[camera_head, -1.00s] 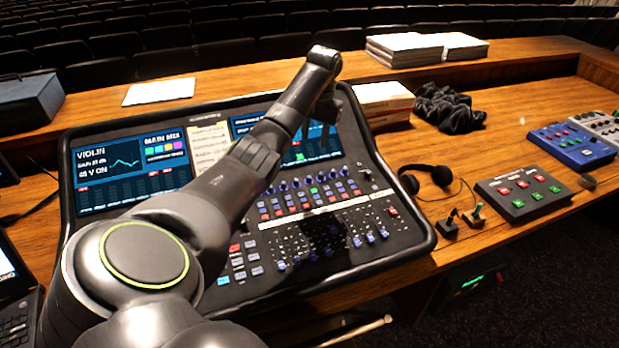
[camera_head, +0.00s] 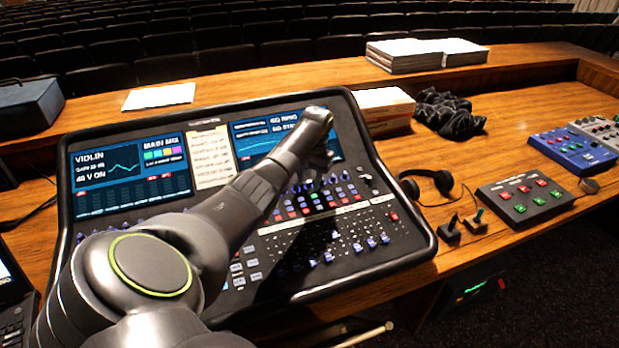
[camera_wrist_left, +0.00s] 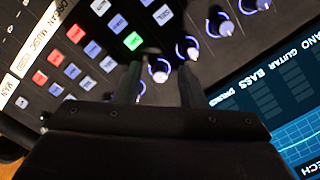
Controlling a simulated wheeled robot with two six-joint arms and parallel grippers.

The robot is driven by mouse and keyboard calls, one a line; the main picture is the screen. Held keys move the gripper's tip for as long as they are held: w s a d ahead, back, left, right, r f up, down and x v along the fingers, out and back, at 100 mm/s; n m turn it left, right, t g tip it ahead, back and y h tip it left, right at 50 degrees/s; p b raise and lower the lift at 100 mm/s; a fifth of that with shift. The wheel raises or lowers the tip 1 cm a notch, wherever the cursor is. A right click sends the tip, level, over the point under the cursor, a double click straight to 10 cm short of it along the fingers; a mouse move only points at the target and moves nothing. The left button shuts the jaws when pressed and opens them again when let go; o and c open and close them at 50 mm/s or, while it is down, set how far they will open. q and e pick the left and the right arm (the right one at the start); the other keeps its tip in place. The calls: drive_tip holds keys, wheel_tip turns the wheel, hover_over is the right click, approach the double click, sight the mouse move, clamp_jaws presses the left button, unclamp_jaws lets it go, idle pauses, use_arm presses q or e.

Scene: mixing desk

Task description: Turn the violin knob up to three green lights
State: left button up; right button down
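The mixing desk (camera_head: 225,283) carries rows of small knobs and lit buttons below two screens. Its left screen (camera_head: 130,170) reads VIOLIN. My left gripper (camera_head: 322,160) is over the upper right of the desk, mostly hidden behind my wrist in the head view. In the left wrist view, my left gripper (camera_wrist_left: 161,85) has its fingers apart, with a white-ringed knob (camera_wrist_left: 159,69) showing between them. A second ringed knob (camera_wrist_left: 187,47) is just beyond the right finger. I cannot tell which knob is the violin one. My right gripper is in neither view.
A paper strip (camera_head: 209,155) lies between the screens. Right of the desk are headphones (camera_head: 428,180), a button box (camera_head: 525,198), a blue box (camera_head: 572,148), a dark cloth (camera_head: 450,112) and a book stack (camera_head: 385,108). The right screen (camera_head: 252,143) is partly covered by my arm.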

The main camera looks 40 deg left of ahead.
use_arm(q)
clamp_jaws()
idle(0.3)
drive_tip(key=shift+r+m+p, duration=0.2)
drive_tip(key=shift+m+p, duration=0.9)
drive_tip(key=shift+p, duration=0.05)
drive_tip(key=shift+f+m+p, duration=0.1)
drive_tip(key=shift+m+p, duration=1)
drive_tip(key=shift+m, duration=0.7)
unclamp_jaws()
